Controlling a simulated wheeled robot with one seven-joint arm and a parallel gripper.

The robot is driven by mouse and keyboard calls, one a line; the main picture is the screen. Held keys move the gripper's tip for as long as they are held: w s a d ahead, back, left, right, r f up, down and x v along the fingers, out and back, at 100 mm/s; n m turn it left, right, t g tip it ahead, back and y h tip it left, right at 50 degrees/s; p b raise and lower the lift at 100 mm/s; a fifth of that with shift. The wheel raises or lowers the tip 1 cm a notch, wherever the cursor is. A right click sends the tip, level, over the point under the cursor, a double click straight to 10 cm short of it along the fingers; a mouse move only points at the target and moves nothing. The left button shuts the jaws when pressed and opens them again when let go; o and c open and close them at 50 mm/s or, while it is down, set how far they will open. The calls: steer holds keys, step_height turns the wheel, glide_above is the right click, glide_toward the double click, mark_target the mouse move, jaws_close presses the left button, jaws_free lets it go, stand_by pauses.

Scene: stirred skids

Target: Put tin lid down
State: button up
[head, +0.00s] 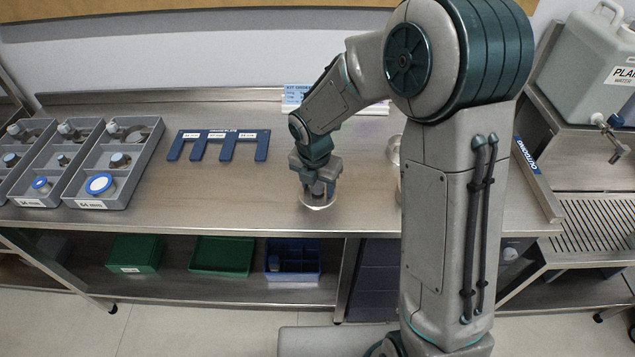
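My gripper (318,193) points down over the steel bench, near its front edge. A round, pale, shiny thing (318,206) shows right under and around the fingertips. It looks like the tin lid, but it is small and partly covered by the fingers. I cannot tell whether the fingers are closed on it or whether it touches the bench. Another round shiny thing (393,151) sits farther back to the right, partly hidden by my arm.
Grey compartment trays (137,170) with jars and small parts stand at the left of the steel bench (225,200). A blue slotted holder (217,137) lies behind. Green bins (222,257) and a blue divided crate (293,278) sit below. A large water container (590,65) stands right.

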mark_target(315, 190)
steer(key=shift+r, duration=0.1)
step_height(315, 190, up, 12)
steer(key=s, duration=0.1)
steer(key=s+d+r+m, duration=0.1)
steer(key=s+d+m, duration=0.3)
steer(key=m, duration=0.6)
steer(key=s+d+r+m+t, duration=0.1)
steer(key=s+d+r+m, duration=0.1)
steer(key=s+d+m, duration=0.3)
steer(key=s+d+r+m, duration=0.1)
steer(key=s+d+m, duration=0.4)
steer(key=s+m, duration=0.4)
steer(key=m, duration=0.6)
steer(key=shift+r+t+y+p, duration=0.2)
steer(key=shift+t+y+p, duration=0.1)
steer(key=shift+t+p, duration=0.1)
